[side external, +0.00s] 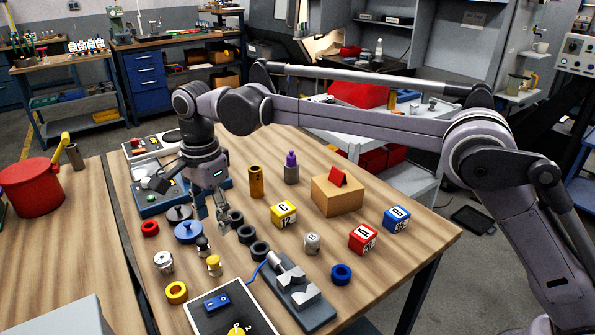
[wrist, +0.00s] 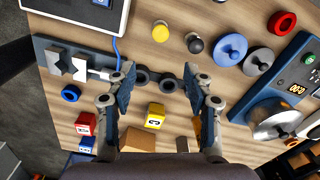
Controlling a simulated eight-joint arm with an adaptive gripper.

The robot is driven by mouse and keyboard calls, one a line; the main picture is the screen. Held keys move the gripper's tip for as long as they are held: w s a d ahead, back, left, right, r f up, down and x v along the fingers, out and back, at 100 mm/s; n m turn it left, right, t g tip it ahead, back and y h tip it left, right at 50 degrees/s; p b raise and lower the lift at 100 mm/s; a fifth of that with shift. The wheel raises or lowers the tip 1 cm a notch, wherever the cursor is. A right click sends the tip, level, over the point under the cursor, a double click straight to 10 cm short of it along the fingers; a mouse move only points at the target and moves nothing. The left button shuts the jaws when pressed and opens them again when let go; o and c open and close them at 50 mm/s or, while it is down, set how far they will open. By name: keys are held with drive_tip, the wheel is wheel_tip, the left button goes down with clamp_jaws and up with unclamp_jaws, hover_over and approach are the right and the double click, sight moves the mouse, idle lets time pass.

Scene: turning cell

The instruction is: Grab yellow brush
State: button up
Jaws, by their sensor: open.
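A small upright piece with a yellow top and a paler base (side external: 214,266) stands on the wooden table; it looks like the yellow brush, though its bristles are not clear. In the wrist view its round yellow top (wrist: 162,31) is near the top centre, beyond my fingertips. A similar black-topped piece (side external: 202,246) stands close beside it, also seen in the wrist view (wrist: 195,44). My gripper (side external: 219,222) points down over the table, behind both pieces in the side view. Its fingers (wrist: 159,72) are spread wide and hold nothing.
Black rings (side external: 246,234) lie in a row under my gripper. A yellow block (side external: 284,213) and a gold cylinder (side external: 256,181) stand behind.

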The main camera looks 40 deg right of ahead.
sight(212, 259)
drive_tip(key=shift+a+f+m, duration=0.3)
drive_tip(key=shift+a+f, duration=0.25)
drive_tip(key=shift+a, duration=0.1)
wheel_tip(212, 259, down, 5)
drive_tip(key=shift+f, duration=0.15)
drive_tip(key=shift+s+a+f, duration=0.1)
drive_tip(key=shift+a+f, duration=0.1)
drive_tip(key=shift+f, duration=1.15)
drive_tip(key=shift+s+a+f, duration=0.1)
drive_tip(key=shift+a+f, duration=0.05)
drive_tip(key=shift+f, duration=1.15)
clamp_jaws()
